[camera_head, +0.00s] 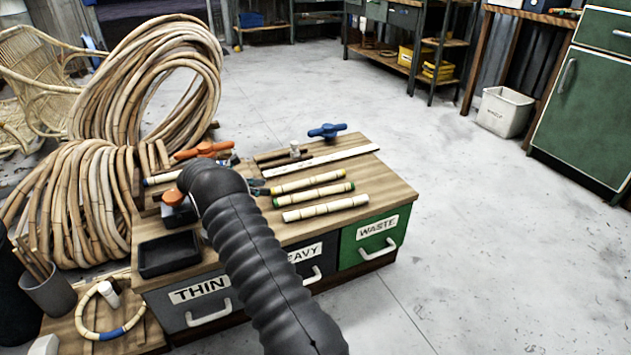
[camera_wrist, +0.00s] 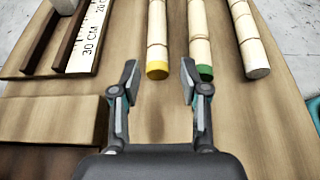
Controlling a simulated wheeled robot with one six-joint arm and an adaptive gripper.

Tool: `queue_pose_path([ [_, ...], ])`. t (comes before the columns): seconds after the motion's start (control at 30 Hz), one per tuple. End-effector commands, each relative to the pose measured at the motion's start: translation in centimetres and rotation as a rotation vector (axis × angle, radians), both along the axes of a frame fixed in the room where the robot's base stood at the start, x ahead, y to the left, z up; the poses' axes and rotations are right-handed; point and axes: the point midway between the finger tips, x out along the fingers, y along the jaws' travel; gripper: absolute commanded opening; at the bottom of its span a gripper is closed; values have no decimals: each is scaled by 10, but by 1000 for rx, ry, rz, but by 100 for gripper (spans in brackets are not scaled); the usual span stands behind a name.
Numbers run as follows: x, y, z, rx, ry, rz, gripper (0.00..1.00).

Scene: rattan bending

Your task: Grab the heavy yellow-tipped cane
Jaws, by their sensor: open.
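The yellow-tipped cane (camera_head: 307,180) lies on the wooden bench top (camera_head: 385,187), farthest back of three pale canes. In the wrist view its yellow end (camera_wrist: 157,71) shows between my fingertips, with the shaft running away from me. My gripper (camera_wrist: 160,75) is open and empty; I cannot tell its height above the bench. The green-tipped cane (camera_wrist: 200,40) lies just right of the yellow one, its green end close to my right finger. In the head view my arm hides most of the gripper.
A plain cane (camera_wrist: 248,38) lies farther right. A white ruler (camera_wrist: 88,42) in a wooden holder is at left. The bench has drawers labelled THIN (camera_head: 195,300), HEAVY, partly hidden (camera_head: 312,262), and WASTE (camera_head: 375,238). A black tray (camera_head: 168,262) sits at its front left.

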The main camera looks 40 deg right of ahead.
Motion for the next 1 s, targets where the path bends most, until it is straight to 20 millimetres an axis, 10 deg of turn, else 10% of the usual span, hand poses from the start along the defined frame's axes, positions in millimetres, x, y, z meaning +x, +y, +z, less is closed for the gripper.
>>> queue_pose_path([
  [1.0,-20,-78,-31,1,0,-5,45],
])
